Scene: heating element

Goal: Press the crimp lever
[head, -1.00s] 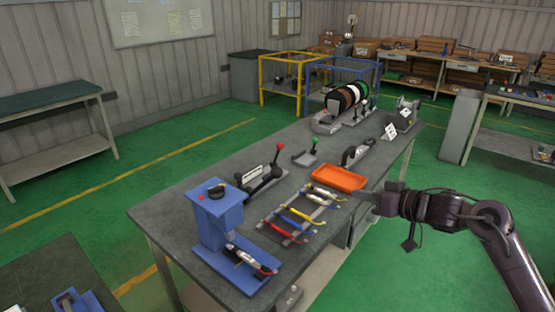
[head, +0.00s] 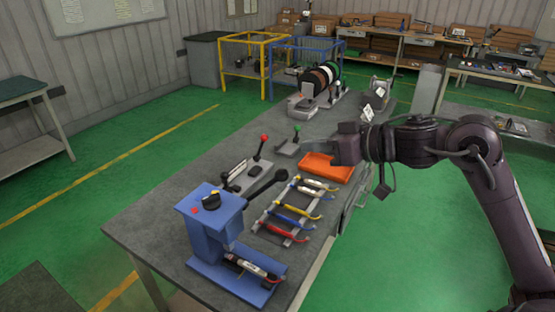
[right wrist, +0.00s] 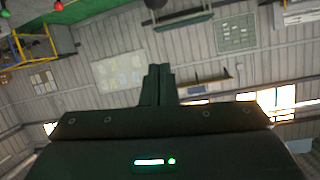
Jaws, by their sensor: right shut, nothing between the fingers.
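My right gripper (head: 312,145) is shut and empty. It is above the orange tray, with its fingers pointing left toward the green-knobbed lever (head: 296,134). Its closed fingers also show in the right wrist view (right wrist: 158,84). A red-knobbed lever (head: 263,144) stands upright on a grey fixture left of the fingers. I cannot tell for certain which of these is the crimp lever. The red knob (right wrist: 5,13) and green knob (right wrist: 58,4) show at the wrist view's upper left. My left gripper is not in view.
The orange tray (head: 327,168) is below my right gripper. A rack of coloured tools (head: 288,220) and a blue press (head: 214,228) stand nearer on the grey table (head: 150,215). Cable spools (head: 320,78) stand toward the far end.

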